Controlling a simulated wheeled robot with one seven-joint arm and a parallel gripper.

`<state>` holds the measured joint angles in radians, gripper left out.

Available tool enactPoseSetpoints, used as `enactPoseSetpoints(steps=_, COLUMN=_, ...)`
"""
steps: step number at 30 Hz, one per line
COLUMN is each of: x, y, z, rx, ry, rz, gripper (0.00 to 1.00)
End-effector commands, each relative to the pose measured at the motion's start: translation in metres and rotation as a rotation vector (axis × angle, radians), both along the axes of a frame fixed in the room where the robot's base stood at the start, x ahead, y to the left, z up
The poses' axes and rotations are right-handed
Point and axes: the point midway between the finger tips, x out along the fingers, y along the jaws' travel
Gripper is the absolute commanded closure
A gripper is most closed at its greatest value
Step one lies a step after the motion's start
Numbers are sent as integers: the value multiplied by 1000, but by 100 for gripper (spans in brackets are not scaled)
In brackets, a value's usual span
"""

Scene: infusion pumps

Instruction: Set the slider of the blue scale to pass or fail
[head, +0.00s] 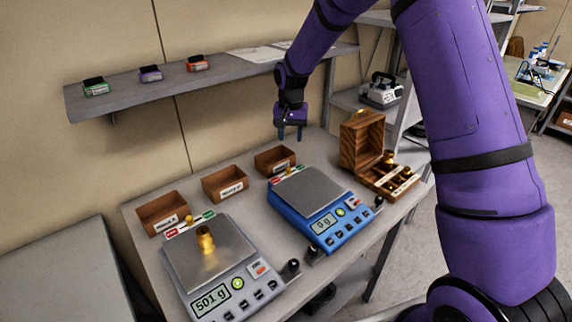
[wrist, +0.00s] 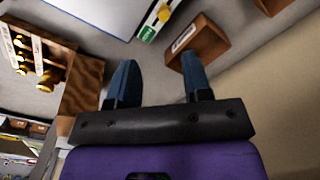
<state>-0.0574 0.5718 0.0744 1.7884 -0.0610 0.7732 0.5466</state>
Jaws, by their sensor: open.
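The blue scale (head: 322,222) stands on the table and reads 0 g; its grey pan (head: 309,192) is empty. Its slider strip (head: 286,174) runs along the back edge, with a small yellow knob. In the wrist view the strip's green end (wrist: 147,34) and the yellow knob (wrist: 164,13) show at the top; the rest is cut off. I cannot tell the knob's exact setting. My gripper (head: 290,134) is open and empty, pointing down above the back of the table, behind the blue scale and apart from the slider. Its two fingers also show in the wrist view (wrist: 160,82).
A grey scale (head: 190,262) at left reads 501 g with a brass weight (head: 206,240) on it. Small brown bins (head: 224,184) line the table's back. An open wooden weight box (head: 361,143) stands at right. A shelf (head: 130,97) hangs on the wall.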

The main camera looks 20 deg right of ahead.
Motion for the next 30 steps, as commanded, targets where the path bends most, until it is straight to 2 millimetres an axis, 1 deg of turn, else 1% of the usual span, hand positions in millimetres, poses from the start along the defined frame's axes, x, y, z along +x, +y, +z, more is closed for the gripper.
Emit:
enactPoseSetpoints(steps=1, x=3, y=1, z=-7, rx=0, ry=6, rz=-3, gripper=55)
enactPoseSetpoints(steps=8, x=6, y=3, z=-22, rx=1, ry=13, rz=-10, gripper=55)
enactPoseSetpoints(steps=10, x=6, y=2, z=-31, rx=1, ry=14, rz=-10, gripper=55)
enactPoseSetpoints(steps=18, x=5, y=3, z=-78, rx=2, ry=14, rz=-9, gripper=55)
enactPoseSetpoints(steps=24, x=5, y=3, z=-106, rx=2, ry=12, rz=-9, gripper=55)
enactPoseSetpoints(steps=27, x=5, y=3, z=-115, rx=2, ry=12, rz=-9, gripper=55)
enactPoseSetpoints(steps=30, x=6, y=3, z=-120, rx=2, ry=10, rz=-10, gripper=55)
